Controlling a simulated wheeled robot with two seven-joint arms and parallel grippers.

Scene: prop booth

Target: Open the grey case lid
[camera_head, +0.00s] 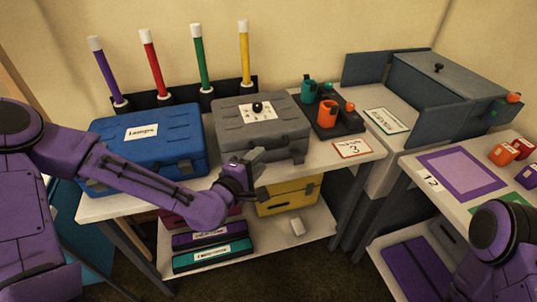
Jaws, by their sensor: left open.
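The grey case (285,138) sits shut on the white table, to the right of a blue case. Its lid carries a white label with a black knob-like shape (257,107) on it. My left gripper (258,174) is open and empty at the front left corner of the grey case, near its front face. Whether it touches the case I cannot tell. My right arm shows only in part at the lower right, and its gripper is outside the picture.
A blue case (165,150) labelled "Lamps" stands beside the grey one, behind my left forearm. Coloured sticks (201,60) stand upright in a black rack behind. Orange and teal items sit right of the case. A yellow box (290,199) is on the shelf below.

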